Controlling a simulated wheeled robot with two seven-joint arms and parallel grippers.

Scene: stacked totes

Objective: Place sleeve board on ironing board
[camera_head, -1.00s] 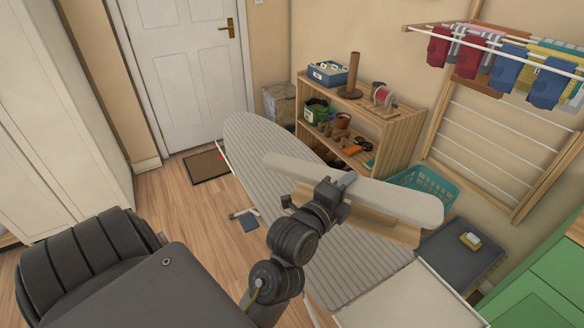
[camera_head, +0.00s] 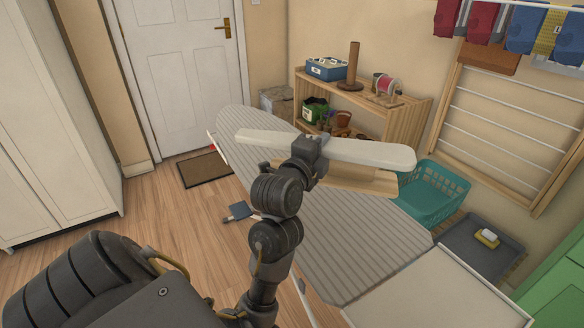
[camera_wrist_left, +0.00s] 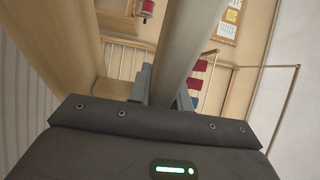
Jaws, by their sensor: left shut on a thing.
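The sleeve board (camera_head: 365,152) is a long pale padded board with a wooden base under it. My left gripper (camera_head: 308,150) is shut on it near its middle and holds it over the ironing board. In the left wrist view the sleeve board (camera_wrist_left: 185,45) runs up between the fingers (camera_wrist_left: 165,88). The ironing board (camera_head: 350,235) has a grey striped cover and stretches from the back left to the front right. The sleeve board and my arm hide part of its middle. I cannot tell how high above the cover the sleeve board is. My right gripper is not in view.
A wooden shelf (camera_head: 415,115) with pots and a thread spool stands behind the ironing board. A teal basket (camera_head: 435,195) and a grey tray (camera_head: 480,245) with a yellow-and-white item lie to the right. A drying rack (camera_head: 520,130) hangs on the wall.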

